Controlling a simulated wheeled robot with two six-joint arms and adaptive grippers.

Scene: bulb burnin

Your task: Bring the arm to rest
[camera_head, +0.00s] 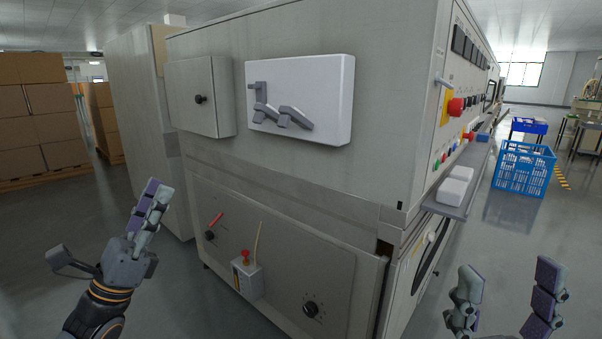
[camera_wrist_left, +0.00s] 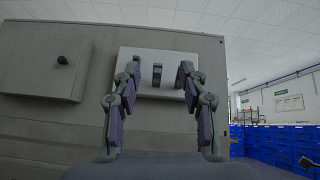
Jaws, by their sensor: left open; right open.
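My left gripper (camera_head: 155,190) is on the left in the head view, raised in front of the grey machine cabinet, its fingers seen nearly edge-on. In the left wrist view the left gripper (camera_wrist_left: 160,78) is open, with nothing between its fingers. Beyond them is the white panel (camera_wrist_left: 162,53) with grey handles on the machine. My right gripper (camera_head: 508,275) is at the lower right in the head view. Its fingers are spread apart and empty. Both grippers appear clear of the machine.
The grey machine (camera_head: 300,170) fills the middle, with a white panel (camera_head: 335,95), a small grey box (camera_head: 195,90) and a red-button box (camera_head: 247,278) on it. A side shelf (camera_head: 460,208) juts out. A blue crate (camera_head: 524,168) stands right; cartons (camera_head: 40,115) stand left.

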